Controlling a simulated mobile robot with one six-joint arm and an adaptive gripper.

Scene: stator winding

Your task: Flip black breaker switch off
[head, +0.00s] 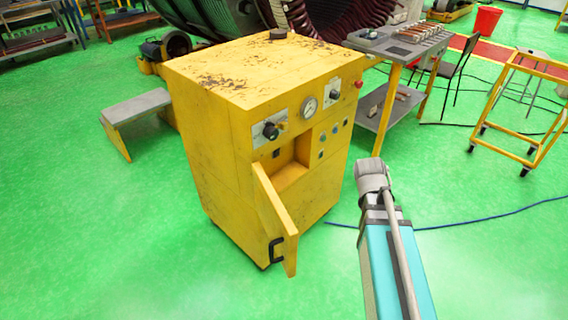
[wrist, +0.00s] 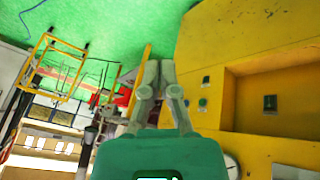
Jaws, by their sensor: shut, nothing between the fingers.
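The yellow cabinet (head: 225,150) stands on the green floor with its small front door (head: 275,220) swung open. Behind the door is a recess (head: 292,172). A small dark switch (head: 277,153) shows inside it, partly shaded. In the wrist view, the recess is at the right, and the dark switch (wrist: 270,103) sits on its back wall. My gripper (wrist: 158,68) is shut and empty, in front of the cabinet and to the left of the recess in the wrist view. It is apart from the switch.
The door's black handle (head: 276,249) juts out in front. Black knobs (head: 270,130), a gauge (head: 309,108) and small buttons share the panel. A work table (head: 385,100) stands behind at right.

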